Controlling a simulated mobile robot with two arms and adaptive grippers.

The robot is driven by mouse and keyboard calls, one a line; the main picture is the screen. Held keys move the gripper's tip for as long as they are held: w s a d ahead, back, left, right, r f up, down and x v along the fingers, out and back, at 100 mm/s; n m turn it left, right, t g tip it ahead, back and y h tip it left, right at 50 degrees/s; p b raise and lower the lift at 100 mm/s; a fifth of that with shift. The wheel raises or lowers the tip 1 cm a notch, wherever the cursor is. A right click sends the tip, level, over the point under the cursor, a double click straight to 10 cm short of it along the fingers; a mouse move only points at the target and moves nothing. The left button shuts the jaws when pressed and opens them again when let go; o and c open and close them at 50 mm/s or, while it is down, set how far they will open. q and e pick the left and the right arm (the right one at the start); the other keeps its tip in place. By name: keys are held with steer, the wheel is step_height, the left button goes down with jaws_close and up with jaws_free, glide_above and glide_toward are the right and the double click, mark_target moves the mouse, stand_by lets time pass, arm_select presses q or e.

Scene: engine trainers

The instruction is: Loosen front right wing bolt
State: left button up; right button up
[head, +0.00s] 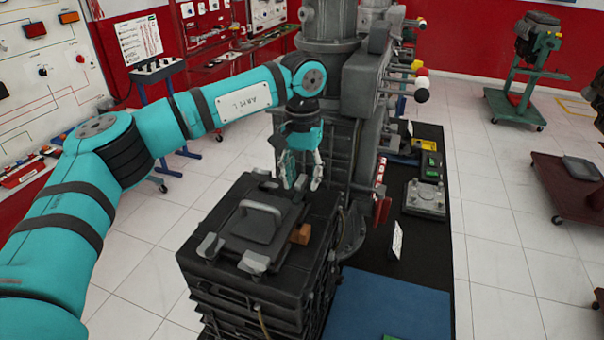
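A dark metal box (300,275) stands in the lower middle, with a lid that carries a grey handle (262,207). Grey wing bolts show on the near side of the lid, one at the left corner (210,246) and one farther right (253,262). I cannot tell for sure which is the front right one. My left gripper (302,184) points down over the far right corner of the lid, its fingers apart. A small grey part shows between or behind the fingertips; contact is unclear. My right gripper is out of view.
An orange-brown block (300,234) sits on the box's right side. A tall grey machine (350,120) with levers stands close behind my gripper. A black bench top (432,240) with a blue mat (385,306) lies to the right.

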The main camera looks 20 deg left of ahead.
arm_select(q)
steer(key=shift+c, duration=0.8)
jaws_close()
steer(key=n+b, duration=0.1)
steer(key=n, duration=0.3)
steer(key=shift+a+b, duration=0.1)
steer(key=shift+b, duration=0.25)
steer(key=n+b, duration=0.1)
steer(key=n, duration=0.4)
steer(key=shift+s+a, duration=0.1)
steer(key=shift+a, duration=0.05)
steer(key=n+b, duration=0.1)
steer(key=n, duration=0.3)
steer(key=shift+r+n, duration=0.1)
steer(key=shift+n, duration=0.3)
steer(key=shift+s+n+b, duration=0.1)
steer(key=shift+n+b, duration=0.3)
steer(key=shift+n, duration=1.6)
